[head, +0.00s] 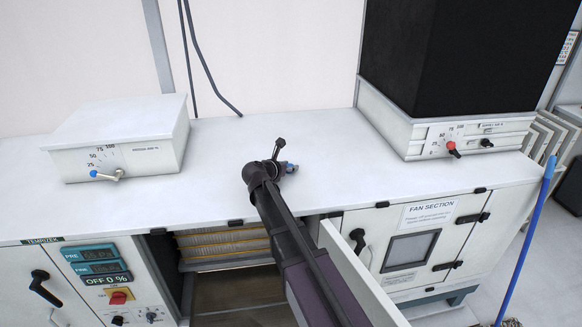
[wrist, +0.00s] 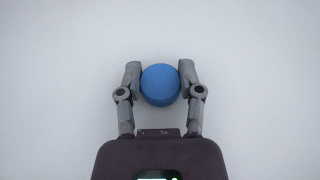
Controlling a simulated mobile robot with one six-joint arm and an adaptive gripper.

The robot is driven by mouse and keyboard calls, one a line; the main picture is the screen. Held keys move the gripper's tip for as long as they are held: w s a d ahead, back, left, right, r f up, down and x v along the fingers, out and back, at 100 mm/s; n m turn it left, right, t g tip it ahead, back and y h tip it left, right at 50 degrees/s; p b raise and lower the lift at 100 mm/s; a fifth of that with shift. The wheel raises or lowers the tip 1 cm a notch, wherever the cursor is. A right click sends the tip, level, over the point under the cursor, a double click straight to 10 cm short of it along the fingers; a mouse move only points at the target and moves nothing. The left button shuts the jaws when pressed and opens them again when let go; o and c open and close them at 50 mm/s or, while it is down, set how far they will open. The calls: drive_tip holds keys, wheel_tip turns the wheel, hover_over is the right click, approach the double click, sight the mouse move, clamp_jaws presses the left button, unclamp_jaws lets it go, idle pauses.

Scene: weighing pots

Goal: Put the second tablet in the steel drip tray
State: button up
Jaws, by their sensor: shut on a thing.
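My gripper (wrist: 160,86) is shut on a round blue tablet (wrist: 160,84), with one finger on each side of it in the wrist view. Only plain white surface shows around the tablet there. I cannot tell the exact height above the top. No steel drip tray shows in either view.
A white box with a blue knob (head: 118,140) stands on the cabinet top (head: 220,190) at left. A large black unit (head: 455,55) stands at right. A cabinet door (head: 355,275) hangs open below my arm. A blue pole (head: 528,235) leans at far right.

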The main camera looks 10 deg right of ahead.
drive_tip(key=o, duration=1)
drive_tip(key=shift+c, duration=0.2)
drive_tip(key=shift+s+a+r+p, duration=0.3)
drive_tip(key=shift+s, duration=0.05)
drive_tip(key=p+v, duration=0.3)
drive_tip(key=v, duration=0.6)
drive_tip(key=shift+s+a+r+p, duration=0.1)
drive_tip(key=shift+s+a+p, duration=0.1)
drive_tip(key=shift+p, duration=0.15)
drive_tip(key=shift+s+a+r, duration=0.2)
drive_tip(key=shift+s+a, duration=0.25)
drive_tip(key=shift+a, duration=0.05)
